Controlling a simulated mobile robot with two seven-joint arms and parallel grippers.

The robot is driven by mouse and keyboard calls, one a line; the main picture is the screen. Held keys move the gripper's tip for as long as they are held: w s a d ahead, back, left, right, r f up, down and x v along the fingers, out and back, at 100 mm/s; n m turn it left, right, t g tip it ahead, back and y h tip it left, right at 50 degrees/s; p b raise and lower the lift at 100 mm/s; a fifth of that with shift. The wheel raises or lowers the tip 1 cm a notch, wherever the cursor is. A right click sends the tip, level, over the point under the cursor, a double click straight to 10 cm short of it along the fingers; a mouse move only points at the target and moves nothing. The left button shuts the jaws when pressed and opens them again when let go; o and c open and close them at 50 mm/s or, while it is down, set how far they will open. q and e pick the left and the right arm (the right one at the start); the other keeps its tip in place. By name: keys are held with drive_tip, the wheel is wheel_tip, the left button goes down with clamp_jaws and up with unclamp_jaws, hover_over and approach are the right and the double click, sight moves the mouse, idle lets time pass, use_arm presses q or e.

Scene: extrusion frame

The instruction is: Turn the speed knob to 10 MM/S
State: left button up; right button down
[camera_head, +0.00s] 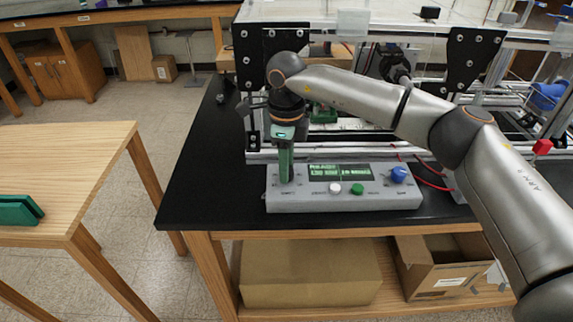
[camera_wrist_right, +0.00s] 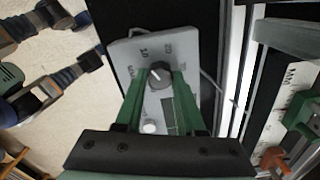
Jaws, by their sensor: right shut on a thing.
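The grey control box (camera_head: 310,201) sits on the black bench top, with a lit display (camera_head: 340,171) whose text is too blurred to read surely. My right gripper (camera_head: 285,180) points down at the box's left end. Its green fingers are shut on the dark speed knob (camera_wrist_right: 159,76), one on each side, in the right wrist view. A white mark on the knob points up and left in that view, roughly toward the printed 10; the exact setting is hard to tell. My left gripper (camera_head: 20,210) shows only as green fingers at the left edge, above the wooden table.
A blue knob (camera_head: 398,174), a white button (camera_head: 335,188) and a green button (camera_head: 357,189) are on the same box. The extrusion frame (camera_head: 262,152) stands close behind. A red cable (camera_head: 432,183) runs at the right. The black bench top (camera_head: 205,185) is clear left of the box.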

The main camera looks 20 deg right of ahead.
idle(0.5)
drive_tip(key=c, duration=0.5)
unclamp_jaws()
wheel_tip(320, 180, up, 13)
drive_tip(key=shift+f, duration=0.15)
drive_tip(key=shift+f, duration=0.1)
